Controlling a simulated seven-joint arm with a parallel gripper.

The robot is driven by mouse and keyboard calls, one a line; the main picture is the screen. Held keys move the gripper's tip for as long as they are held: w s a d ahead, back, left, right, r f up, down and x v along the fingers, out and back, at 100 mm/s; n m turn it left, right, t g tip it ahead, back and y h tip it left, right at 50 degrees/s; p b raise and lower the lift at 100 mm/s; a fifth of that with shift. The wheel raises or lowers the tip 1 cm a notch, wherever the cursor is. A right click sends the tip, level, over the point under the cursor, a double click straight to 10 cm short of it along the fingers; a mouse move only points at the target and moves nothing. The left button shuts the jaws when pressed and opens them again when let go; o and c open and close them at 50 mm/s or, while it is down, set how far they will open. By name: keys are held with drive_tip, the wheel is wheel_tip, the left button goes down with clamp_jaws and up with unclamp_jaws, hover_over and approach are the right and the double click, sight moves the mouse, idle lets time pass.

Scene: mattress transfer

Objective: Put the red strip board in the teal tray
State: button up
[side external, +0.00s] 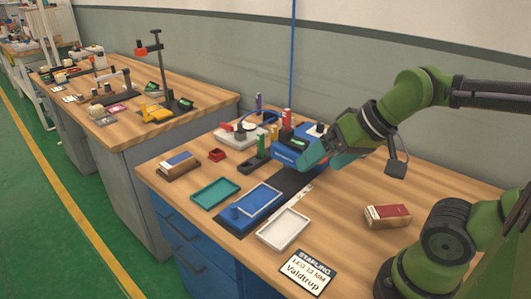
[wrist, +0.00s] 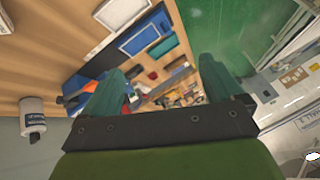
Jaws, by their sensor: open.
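A brown block with a red top (side external: 387,215), which looks like the red strip board, lies flat on the wooden bench at the right in the side view. I cannot make it out in the wrist view. The teal tray (side external: 215,193) lies on the bench left of centre and looks empty. My gripper (side external: 320,160) has teal fingers and hangs above the back of the bench, near the blue device, apart from both board and tray. In the wrist view my gripper (wrist: 160,70) has its fingers wide apart with nothing held between them.
A blue tray (side external: 262,198) and a white tray (side external: 283,229) lie beside the teal one. A blue-topped block (side external: 178,166) and a small red box (side external: 216,154) lie behind. A sign (side external: 307,272) lies in front.

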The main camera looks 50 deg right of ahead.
sight(385, 211)
drive_tip(key=shift+f, duration=0.1)
drive_tip(key=d+f+n+g+h, duration=0.2)
drive_tip(key=f+n+g+h, duration=0.1)
drive_tip(key=f+g, duration=0.2)
drive_tip(key=d+f+n+g+h, duration=0.3)
drive_tip(key=f+g, duration=0.2)
drive_tip(key=f, duration=0.3)
drive_tip(key=d+f+n+g+h, duration=0.2)
drive_tip(key=d+f+n+g, duration=0.1)
drive_tip(key=f+n+g, duration=0.1)
wheel_tip(385, 211, down, 2)
drive_tip(key=shift+w+f+g+h, duration=0.1)
drive_tip(key=shift+f+g+h, duration=0.05)
drive_tip(key=shift+g+h, duration=0.3)
drive_tip(key=d+n+g+h, duration=0.1)
drive_tip(key=w+d+r+n+h, duration=0.1)
drive_tip(key=shift+d+r+n+g+h, duration=0.3)
drive_tip(key=shift+d+n+g+h, duration=0.05)
drive_tip(key=shift+d+n, duration=0.05)
drive_tip(key=shift+s+r, duration=0.1)
drive_tip(key=shift+s, duration=0.05)
drive_tip(key=x, duration=1.1)
drive_tip(key=shift+s+d, duration=0.1)
drive_tip(key=shift+x, duration=2.75)
